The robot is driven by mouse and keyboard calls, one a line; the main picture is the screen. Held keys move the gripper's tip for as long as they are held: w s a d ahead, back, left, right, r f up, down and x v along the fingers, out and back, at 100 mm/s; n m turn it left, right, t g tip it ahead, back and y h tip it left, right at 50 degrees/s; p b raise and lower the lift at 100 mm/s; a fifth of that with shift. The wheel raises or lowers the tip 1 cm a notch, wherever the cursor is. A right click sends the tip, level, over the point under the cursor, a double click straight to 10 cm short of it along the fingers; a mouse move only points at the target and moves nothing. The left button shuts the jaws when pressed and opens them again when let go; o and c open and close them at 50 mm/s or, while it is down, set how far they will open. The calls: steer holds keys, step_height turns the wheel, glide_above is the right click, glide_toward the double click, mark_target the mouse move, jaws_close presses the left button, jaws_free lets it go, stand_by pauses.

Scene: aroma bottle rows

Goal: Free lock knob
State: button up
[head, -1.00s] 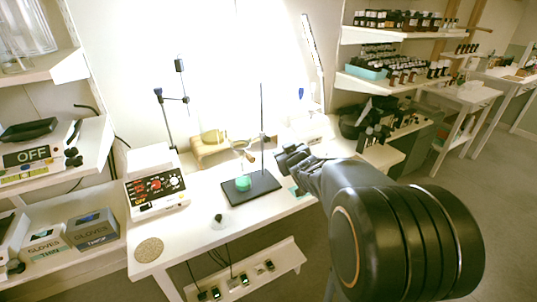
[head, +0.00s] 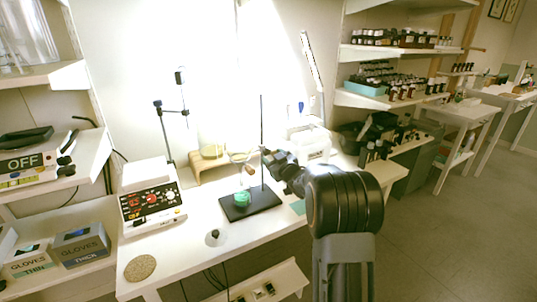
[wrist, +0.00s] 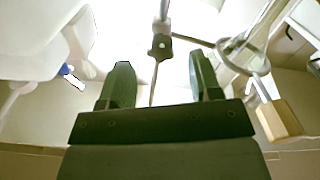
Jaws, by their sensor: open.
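A stand with a black base plate (head: 262,205) and a thin upright rod (head: 262,125) is on the white table. A green piece (head: 241,198) sits on the base. In the wrist view, a dark clamp block (wrist: 160,46) with a small knob-like spot is on the rod. It lies ahead of my gripper, between the fingers in the picture. A ring arm (wrist: 195,40) runs right from it. My gripper (wrist: 161,75) is open and empty. In the head view, my gripper (head: 272,157) is right beside the rod; the clamp is too small to make out.
A cork mat (head: 140,268) lies at the front left.

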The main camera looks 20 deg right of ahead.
mark_target(268, 153)
steer(key=shift+w+a, duration=0.15)
steer(key=shift+w, duration=0.85)
steer(key=shift+w+a, duration=0.1)
steer(key=shift+w, duration=0.9)
steer(key=shift+c, duration=0.2)
steer(key=c, duration=0.9)
